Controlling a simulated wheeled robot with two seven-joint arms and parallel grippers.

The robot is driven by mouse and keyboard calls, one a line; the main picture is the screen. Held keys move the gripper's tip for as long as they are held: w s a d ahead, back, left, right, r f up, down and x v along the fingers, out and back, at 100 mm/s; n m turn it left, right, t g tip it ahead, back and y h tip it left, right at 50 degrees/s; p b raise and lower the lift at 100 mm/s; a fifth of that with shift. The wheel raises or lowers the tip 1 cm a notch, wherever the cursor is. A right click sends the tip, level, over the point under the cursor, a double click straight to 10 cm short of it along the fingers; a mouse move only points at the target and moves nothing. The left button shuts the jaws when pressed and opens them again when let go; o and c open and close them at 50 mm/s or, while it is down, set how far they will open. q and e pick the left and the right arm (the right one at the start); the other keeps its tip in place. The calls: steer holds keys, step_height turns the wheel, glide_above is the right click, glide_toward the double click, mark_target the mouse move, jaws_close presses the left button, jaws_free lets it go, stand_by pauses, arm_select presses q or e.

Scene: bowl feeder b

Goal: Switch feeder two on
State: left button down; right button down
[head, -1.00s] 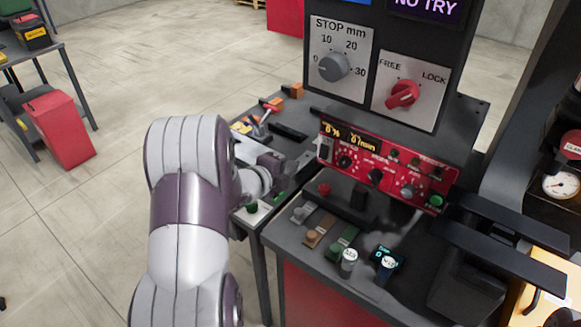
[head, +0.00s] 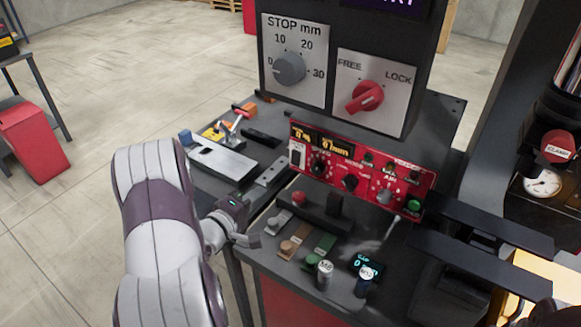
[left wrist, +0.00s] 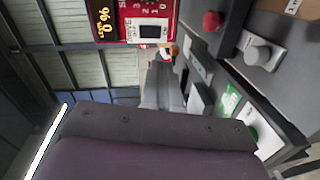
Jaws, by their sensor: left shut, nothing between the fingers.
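The red control panel (head: 345,172) stands on the dark console, with lit readouts, several black knobs and a green button. A pale rocker switch (head: 297,155) sits at its left end; its position is too small to tell. In the left wrist view the panel's lit "0 %" readout (left wrist: 103,22) and the dark-centred rocker switch (left wrist: 151,32) show at the top. My left gripper (head: 250,241) is shut and empty. It is beside the console's left front edge, near a grey knob and apart from the red panel. No label naming feeder two is legible.
A red button (head: 299,198), a grey knob (head: 279,219) and short cylinders (head: 325,272) stand on the console. Above is a box with a STOP dial (head: 289,69) and a red FREE/LOCK knob (head: 364,97). Two black bars (head: 490,218) jut out at right.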

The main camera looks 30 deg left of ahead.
arm_select(q)
steer(key=shift+s+r+n, duration=0.15)
steer(key=shift+r+n, duration=0.05)
steer(key=shift+n, duration=0.7)
glide_toward(294, 164)
steer(key=w, duration=0.7)
steer(key=shift+d+f+p, duration=0.3)
steer(key=shift+f+p, duration=0.05)
steer(key=shift+w, duration=0.1)
steer(key=shift+f, duration=0.1)
